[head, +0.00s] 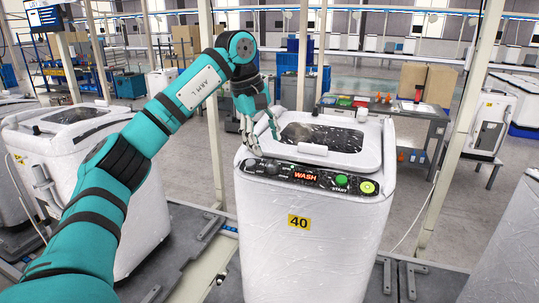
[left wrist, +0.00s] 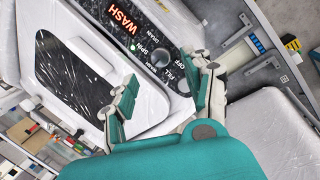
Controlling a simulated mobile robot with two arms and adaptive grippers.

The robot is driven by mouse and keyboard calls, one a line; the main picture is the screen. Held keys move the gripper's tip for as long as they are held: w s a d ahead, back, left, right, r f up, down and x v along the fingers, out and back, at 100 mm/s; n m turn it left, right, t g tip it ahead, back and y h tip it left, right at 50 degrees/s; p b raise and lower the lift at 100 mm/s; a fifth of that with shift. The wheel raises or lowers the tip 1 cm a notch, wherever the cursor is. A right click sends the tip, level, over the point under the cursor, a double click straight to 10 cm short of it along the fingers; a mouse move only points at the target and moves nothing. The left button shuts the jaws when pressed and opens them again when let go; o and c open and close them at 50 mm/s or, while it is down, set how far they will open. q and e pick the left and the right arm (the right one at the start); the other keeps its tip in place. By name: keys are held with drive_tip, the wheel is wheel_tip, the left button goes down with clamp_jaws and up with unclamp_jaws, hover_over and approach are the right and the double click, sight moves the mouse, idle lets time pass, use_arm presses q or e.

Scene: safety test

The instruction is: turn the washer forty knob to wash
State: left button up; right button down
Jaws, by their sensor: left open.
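Washer forty (head: 310,240) is a white, film-wrapped top loader with a yellow 40 label (head: 299,222). Its dark control panel (head: 322,181) shows WASH in lit red letters, a green START button (head: 341,180) and a yellow-ringed button (head: 367,187). My right gripper is out of view.
The washer's lid (head: 330,137) has a dark window and a white handle. Another wrapped washer (head: 80,150) stands at the left, one at the right edge (head: 505,240). A workbench (head: 410,114) with small items and pale posts stand behind.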

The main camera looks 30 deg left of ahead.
use_arm(q)
drive_tip(key=v, duration=0.5)
drive_tip(key=shift+r, duration=0.15)
